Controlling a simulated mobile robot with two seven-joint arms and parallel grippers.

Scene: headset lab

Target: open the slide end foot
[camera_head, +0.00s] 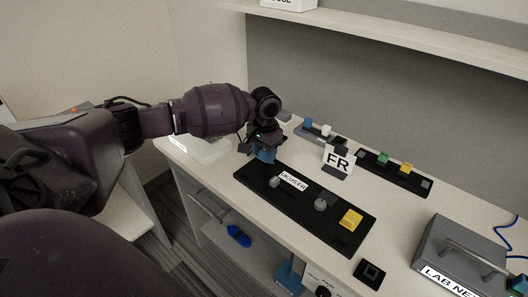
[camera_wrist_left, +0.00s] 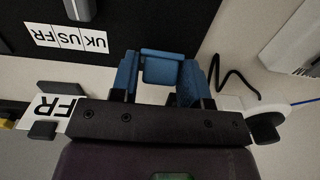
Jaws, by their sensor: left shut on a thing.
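A long black board (camera_head: 300,225) lies on the counter with a white "UK US FR" label (camera_head: 292,181) and grey knobs (camera_head: 320,203). A yellow block (camera_head: 350,220) sits at its right end and a blue block (camera_wrist_left: 162,68) at its left end. My left gripper (camera_head: 264,153) is at that left end, shut on the blue block. In the left wrist view the block lies between the two blue fingers of my left gripper (camera_wrist_left: 160,78), at the board's edge. The gripper hides much of the block in the head view. My right gripper is not in view.
An "FR" sign (camera_head: 338,160) stands just behind the board. Another black board (camera_head: 395,173) with green and yellow blocks lies farther back. A grey box (camera_head: 455,258) with a handle is at the right, and a small black square piece (camera_head: 369,273) lies near the front edge.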

